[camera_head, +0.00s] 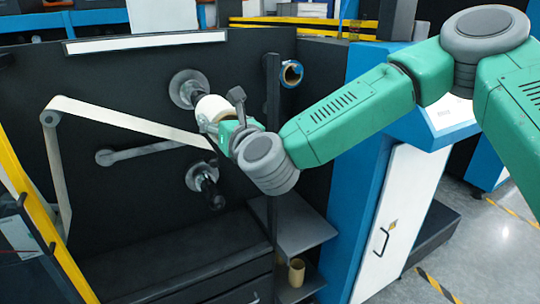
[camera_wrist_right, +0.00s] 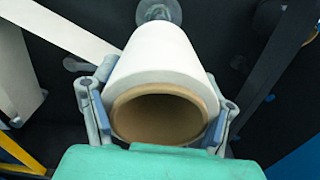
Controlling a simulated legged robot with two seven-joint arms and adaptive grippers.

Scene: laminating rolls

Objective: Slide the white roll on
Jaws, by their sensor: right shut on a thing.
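The white roll (camera_head: 212,107) is in front of the upper spindle (camera_head: 187,88) on the dark machine panel. My right gripper (camera_head: 222,128) is shut on this roll near its front end. In the right wrist view, the gripper's fingers (camera_wrist_right: 158,108) press on both sides of the white roll (camera_wrist_right: 160,58), and its open brown core faces the camera. The upper spindle's round hub (camera_wrist_right: 158,11) shows behind the roll's far end. I cannot tell whether the spindle tip is inside the core. My left gripper is not in view.
A lower spindle (camera_head: 205,182) sticks out below. A pale web (camera_head: 125,120) runs from a left roller towards the panel's middle. A blue-edged roll (camera_head: 291,74) hangs right of the dark post (camera_head: 272,140). A cardboard core (camera_head: 296,272) stands on a low shelf.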

